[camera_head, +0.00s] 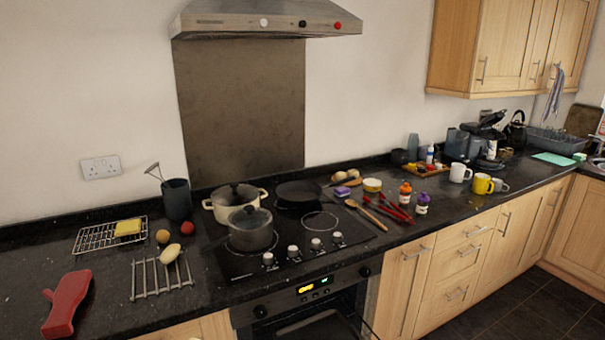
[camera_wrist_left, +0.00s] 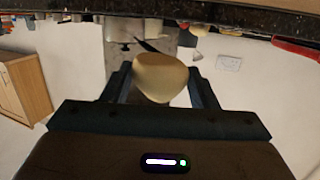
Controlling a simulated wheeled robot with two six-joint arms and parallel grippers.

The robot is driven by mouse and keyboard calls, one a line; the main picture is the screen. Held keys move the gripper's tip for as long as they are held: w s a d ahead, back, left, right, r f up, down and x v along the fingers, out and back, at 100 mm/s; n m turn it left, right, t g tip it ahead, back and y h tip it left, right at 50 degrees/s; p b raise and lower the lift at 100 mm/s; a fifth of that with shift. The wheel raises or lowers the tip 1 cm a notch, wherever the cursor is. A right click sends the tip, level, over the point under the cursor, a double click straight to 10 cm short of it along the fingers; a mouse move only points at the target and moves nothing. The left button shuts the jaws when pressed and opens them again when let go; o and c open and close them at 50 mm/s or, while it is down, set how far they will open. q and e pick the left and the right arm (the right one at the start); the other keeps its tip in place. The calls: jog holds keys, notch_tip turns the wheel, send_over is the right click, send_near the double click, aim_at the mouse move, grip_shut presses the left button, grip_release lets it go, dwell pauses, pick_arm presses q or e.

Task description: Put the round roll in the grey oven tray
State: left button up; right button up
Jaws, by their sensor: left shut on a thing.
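My left gripper (camera_wrist_left: 161,82) shows in the left wrist view, shut on a smooth, rounded beige thing that looks like the round roll (camera_wrist_left: 160,72). The roll sits between the two dark fingers. Neither gripper shows in the head view. I cannot clearly make out a grey oven tray. A dark oven (camera_head: 325,326) is below the hob at the bottom of the head view, cut off by the frame edge, and its inside is hard to read.
The hob holds a cream pot (camera_head: 222,212), a grey pot (camera_head: 250,238) and a dark pan (camera_head: 299,192). Cupboards (camera_head: 452,262) stand right of the oven.

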pick_arm(q)
jog(key=s+d+r+m+h+b, duration=0.2)
jog(key=s+d+r+h, duration=0.15)
jog(key=s, duration=0.45)
jog(key=w+a+f+y+p, duration=0.1)
jog(key=w, duration=0.2)
jog(key=w+a+f+n+y+p, duration=0.1)
jog(key=w, duration=0.2)
jog(key=w+a+f+n+y+p, duration=0.1)
jog(key=w+a, duration=0.1)
jog(key=w, duration=0.1)
jog(key=shift+w+f+y, duration=0.1)
jog(key=shift+f+y, duration=0.05)
jog(key=shift+y, duration=0.1)
jog(key=w+a+r+n+g+y+p, duration=0.1)
jog(key=w+a+r+n+y+p, duration=0.1)
jog(key=w+a, duration=0.7)
jog(key=w+n+y, duration=0.1)
jog(key=y, duration=0.1)
jog(key=shift+w+a+r+g+y+p, duration=0.15)
jog(key=shift+a+r+g+y+p, duration=0.15)
jog(key=shift+g, duration=0.1)
